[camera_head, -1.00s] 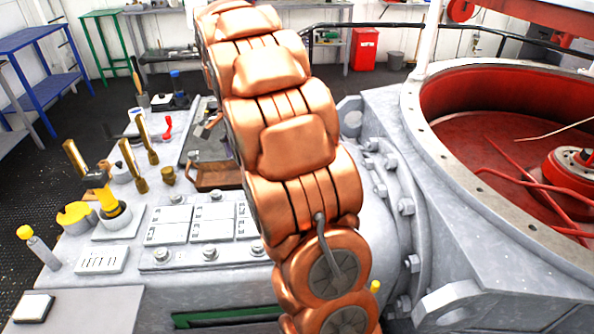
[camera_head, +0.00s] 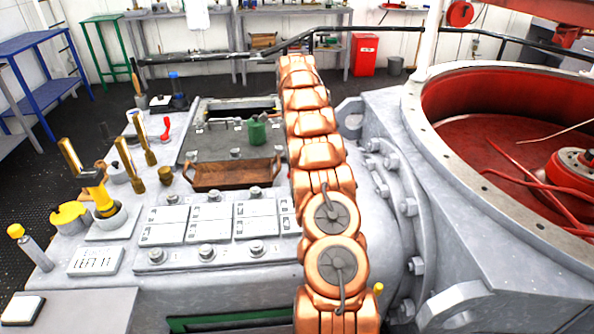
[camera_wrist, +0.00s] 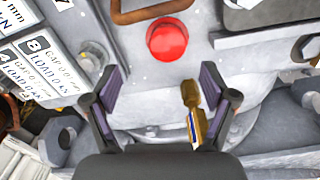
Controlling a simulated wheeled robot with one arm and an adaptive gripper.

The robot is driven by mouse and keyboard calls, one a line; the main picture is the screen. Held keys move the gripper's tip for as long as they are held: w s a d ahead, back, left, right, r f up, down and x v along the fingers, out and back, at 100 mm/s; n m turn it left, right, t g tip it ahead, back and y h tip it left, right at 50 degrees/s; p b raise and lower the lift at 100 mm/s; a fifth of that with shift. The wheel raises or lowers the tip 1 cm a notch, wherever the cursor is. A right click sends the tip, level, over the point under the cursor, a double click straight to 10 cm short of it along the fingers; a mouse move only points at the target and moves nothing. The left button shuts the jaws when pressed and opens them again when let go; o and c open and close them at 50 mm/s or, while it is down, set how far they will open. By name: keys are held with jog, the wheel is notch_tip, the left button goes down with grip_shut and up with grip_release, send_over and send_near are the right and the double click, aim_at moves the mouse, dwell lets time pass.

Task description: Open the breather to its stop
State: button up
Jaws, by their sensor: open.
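In the wrist view my gripper (camera_wrist: 162,98) is open, its two dark fingers with purple pads spread and nothing between the tips. A red round cap (camera_wrist: 167,39) lies beyond the fingertips on the grey casting. A small brass fitting (camera_wrist: 193,108) with a blue, white and yellow band shows beside the right finger; I cannot tell if they touch. No part is clearly marked as the breather, so I cannot tell which it is. In the head view my copper arm hides my gripper and the deck behind it.
Number plates (camera_head: 208,222) and bolts cover the deck left of my arm. Brass and yellow levers (camera_head: 90,178) stand farther left. A brown tray (camera_head: 233,177) and a green cylinder (camera_head: 257,132) lie behind the plates. A large red-lined ring (camera_head: 440,160) is at right. A brown bar (camera_wrist: 150,13) crosses the wrist view's top.

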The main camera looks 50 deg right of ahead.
jog(key=shift+s+d+f+m, duration=0.15)
jog(key=shift+d+f+m, duration=0.25)
jog(key=shift+d+f, duration=0.4)
jog(key=shift+f+p, duration=0.4)
jog(key=shift+f, duration=3.3)
jog(key=c, duration=1.2)
